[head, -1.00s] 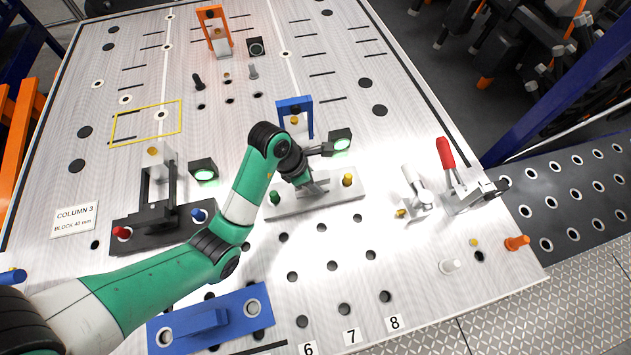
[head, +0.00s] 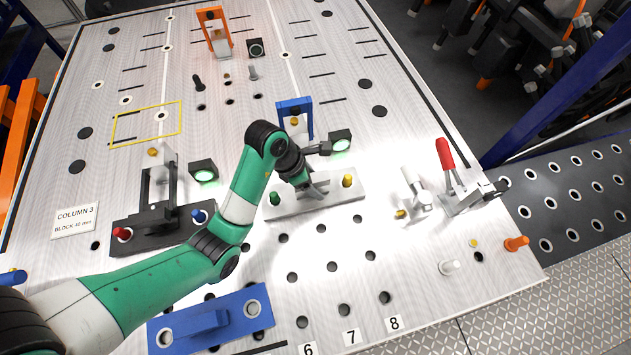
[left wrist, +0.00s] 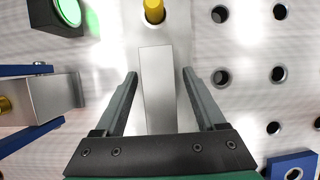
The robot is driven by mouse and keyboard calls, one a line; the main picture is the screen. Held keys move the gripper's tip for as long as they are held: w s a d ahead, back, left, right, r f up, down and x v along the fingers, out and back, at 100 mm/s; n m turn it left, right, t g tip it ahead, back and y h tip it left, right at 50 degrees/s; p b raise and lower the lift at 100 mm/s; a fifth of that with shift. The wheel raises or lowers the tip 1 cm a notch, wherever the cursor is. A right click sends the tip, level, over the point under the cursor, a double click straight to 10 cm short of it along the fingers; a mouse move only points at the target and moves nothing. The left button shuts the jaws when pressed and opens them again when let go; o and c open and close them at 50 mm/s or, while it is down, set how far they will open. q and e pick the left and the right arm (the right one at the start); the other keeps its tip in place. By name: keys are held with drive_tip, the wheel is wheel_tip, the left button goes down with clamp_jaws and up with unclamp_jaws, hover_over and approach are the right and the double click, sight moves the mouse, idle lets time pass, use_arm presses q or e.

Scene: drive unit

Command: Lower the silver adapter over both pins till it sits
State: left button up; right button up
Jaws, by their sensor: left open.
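The silver adapter (head: 325,199) is a flat plate with a raised bar, lying in the middle of the board. A green pin (head: 275,198) stands up at its left end and a yellow pin (head: 347,180) at its right end. It looks flat, but its underside is hidden. My left gripper (head: 314,190) is low over its middle. In the left wrist view the open fingers (left wrist: 160,75) straddle the adapter's bar (left wrist: 157,95), with a gap on each side. The yellow pin (left wrist: 153,10) shows beyond the bar. My right gripper is not in view.
A blue bracket (head: 295,106) and a green-lit block (head: 341,141) stand just behind the adapter. A black fixture (head: 157,222) is left, a red-handled clamp (head: 447,158) right, and a blue plate (head: 245,317) in front. Bare board with holes lies front right.

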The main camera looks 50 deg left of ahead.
use_arm(q)
drive_tip(key=p+v, duration=0.9)
drive_tip(key=v, duration=0.2)
drive_tip(key=shift+f, duration=0.1)
